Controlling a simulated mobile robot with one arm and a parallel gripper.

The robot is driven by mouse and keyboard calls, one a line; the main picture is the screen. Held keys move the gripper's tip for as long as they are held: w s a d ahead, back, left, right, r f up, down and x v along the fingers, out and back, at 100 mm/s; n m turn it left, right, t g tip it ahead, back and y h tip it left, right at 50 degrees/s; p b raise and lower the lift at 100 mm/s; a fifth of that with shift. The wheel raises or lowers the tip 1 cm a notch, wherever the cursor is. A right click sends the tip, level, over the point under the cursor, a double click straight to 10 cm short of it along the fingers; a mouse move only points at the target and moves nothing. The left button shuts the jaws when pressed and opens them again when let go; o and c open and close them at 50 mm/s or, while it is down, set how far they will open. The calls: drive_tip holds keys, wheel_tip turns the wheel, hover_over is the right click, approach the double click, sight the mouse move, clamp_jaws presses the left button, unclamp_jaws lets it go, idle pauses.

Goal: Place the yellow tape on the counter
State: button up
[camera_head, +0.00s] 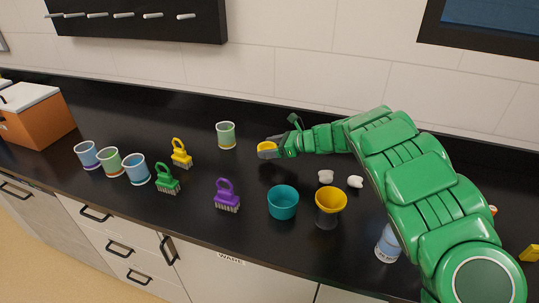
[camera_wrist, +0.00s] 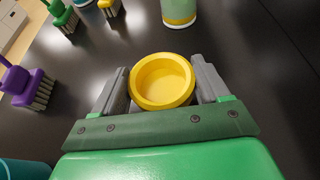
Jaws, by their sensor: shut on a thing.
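The yellow tape (camera_wrist: 162,98) is a round yellow ring with a recessed middle, held between the two grey fingers of my gripper (camera_wrist: 163,84) in the wrist view. In the head view the tape (camera_head: 266,146) shows at the tip of my gripper (camera_head: 268,152), over the middle of the black counter (camera_head: 300,236). My gripper is shut on it. Whether the tape touches the counter or hangs just above it, I cannot tell. The fingers hide part of its sides.
A green cup (camera_head: 226,136) stands just left of my gripper. A yellow brush (camera_head: 181,154), a purple brush (camera_head: 227,196), a teal bowl (camera_head: 283,204) and a yellow funnel-like cup (camera_head: 330,201) stand around it. Two white pieces (camera_head: 326,177) lie nearer. Bare counter lies directly before my gripper.

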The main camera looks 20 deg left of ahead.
drive_tip(key=shift+w+a+f, duration=0.1)
drive_tip(key=shift+w+f, duration=0.05)
drive_tip(key=shift+f, duration=1.55)
drive_tip(key=shift+f, duration=0.15)
drive_tip(key=o, duration=1.1)
drive_tip(key=shift+c, duration=0.2)
drive_tip(key=shift+d+r, duration=0.2)
drive_tip(key=shift+d, duration=0.05)
drive_tip(key=v, duration=1.1)
drive_tip(key=shift+d+r, duration=0.1)
drive_tip(key=shift+d, duration=0.2)
